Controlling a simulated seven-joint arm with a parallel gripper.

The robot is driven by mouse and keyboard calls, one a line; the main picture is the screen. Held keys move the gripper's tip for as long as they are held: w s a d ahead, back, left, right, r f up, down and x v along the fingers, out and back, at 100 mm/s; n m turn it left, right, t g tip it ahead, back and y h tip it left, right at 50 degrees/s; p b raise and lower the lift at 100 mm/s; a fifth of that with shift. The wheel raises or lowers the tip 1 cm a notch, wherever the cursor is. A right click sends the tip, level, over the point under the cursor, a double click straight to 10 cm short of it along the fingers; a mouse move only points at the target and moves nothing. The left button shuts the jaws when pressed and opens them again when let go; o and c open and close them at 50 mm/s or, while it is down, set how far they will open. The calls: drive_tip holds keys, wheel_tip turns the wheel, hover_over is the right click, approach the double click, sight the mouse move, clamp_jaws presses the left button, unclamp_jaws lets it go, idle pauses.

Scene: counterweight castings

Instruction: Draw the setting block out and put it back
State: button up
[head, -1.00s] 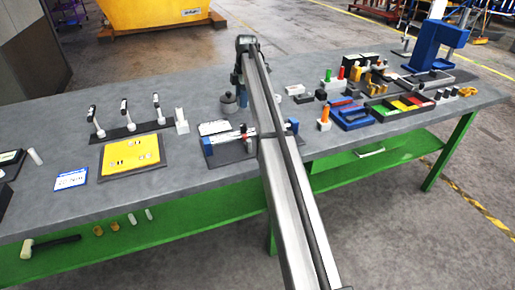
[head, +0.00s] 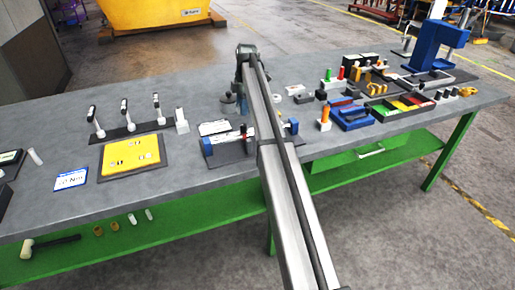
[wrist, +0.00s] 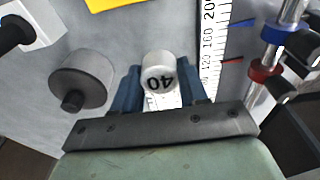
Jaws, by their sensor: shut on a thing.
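A short, pale silver cylinder marked "40" (wrist: 159,72) stands between the blue fingers of my gripper (wrist: 161,92) in the wrist view; its number reads upside down. I take it for the setting block. The fingers are shut on its sides. Whether its base touches anything is hidden. In the head view my arm hides the fingers and the block. A white ruled scale (wrist: 208,50) lies just right of the block. Farther right are a rod with a blue collar (wrist: 275,33) and a red collar (wrist: 264,72).
A dark grey knobbed round weight (wrist: 82,80) stands close left of my fingers. A white block with a black lever (wrist: 35,30) is at the upper left. A yellow board (head: 131,152) lies left on the grey bench (head: 200,215). A blue tray (head: 350,115) stands right.

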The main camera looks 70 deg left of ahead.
drive_tip(key=shift+f, duration=2.2)
drive_tip(key=shift+f, duration=0.35)
drive_tip(key=o, duration=1)
drive_tip(key=shift+c, duration=0.2)
drive_tip(key=shift+r, duration=3.95)
